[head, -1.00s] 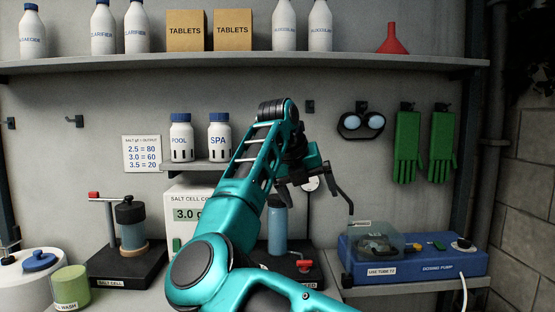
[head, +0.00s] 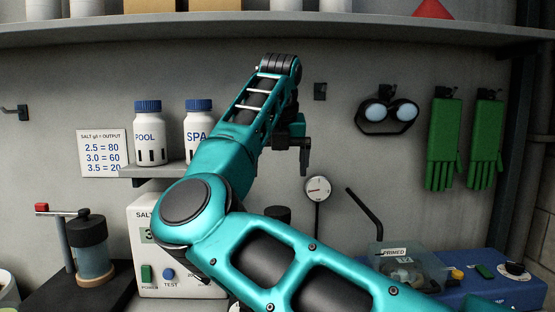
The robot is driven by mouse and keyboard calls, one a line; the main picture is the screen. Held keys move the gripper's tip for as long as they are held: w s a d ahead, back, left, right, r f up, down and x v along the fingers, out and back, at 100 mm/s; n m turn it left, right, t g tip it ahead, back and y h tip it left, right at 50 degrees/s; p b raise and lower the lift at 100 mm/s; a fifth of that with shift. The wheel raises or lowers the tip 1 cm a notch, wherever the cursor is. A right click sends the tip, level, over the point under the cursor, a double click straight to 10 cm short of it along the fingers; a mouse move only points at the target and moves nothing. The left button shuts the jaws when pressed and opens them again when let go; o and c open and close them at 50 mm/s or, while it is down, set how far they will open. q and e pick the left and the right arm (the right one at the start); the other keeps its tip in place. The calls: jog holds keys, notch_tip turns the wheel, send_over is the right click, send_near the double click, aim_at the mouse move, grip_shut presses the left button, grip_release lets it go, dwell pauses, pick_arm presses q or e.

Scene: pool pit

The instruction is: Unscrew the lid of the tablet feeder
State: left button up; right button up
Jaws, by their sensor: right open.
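The tablet feeder is mostly hidden behind my right arm in the head view. A dark round top that seems to be its lid (head: 278,213) shows just above my arm link, left of the gauge. My right gripper (head: 299,158) is open and empty. It is above that top, apart from it, and one finger points down near the wall. Part of the gripper is hidden by my wrist. My left gripper is out of view.
A round gauge (head: 317,188) stands on a stem close below the right gripper. A bent black rod (head: 366,212) rises beside it. The dosing pump (head: 500,290) is at lower right, the salt cell controller (head: 150,250) at left. A shelf (head: 300,32) runs above.

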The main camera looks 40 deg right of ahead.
aim_at(277, 211)
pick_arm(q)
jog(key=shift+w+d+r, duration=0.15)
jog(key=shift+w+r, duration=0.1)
pick_arm(e)
jog(key=x, duration=1.2)
jog(key=shift+w+d+f, duration=0.2)
jog(key=shift+w+f, duration=0.1)
jog(key=shift+w, duration=0.05)
jog(key=shift+c, duration=0.4)
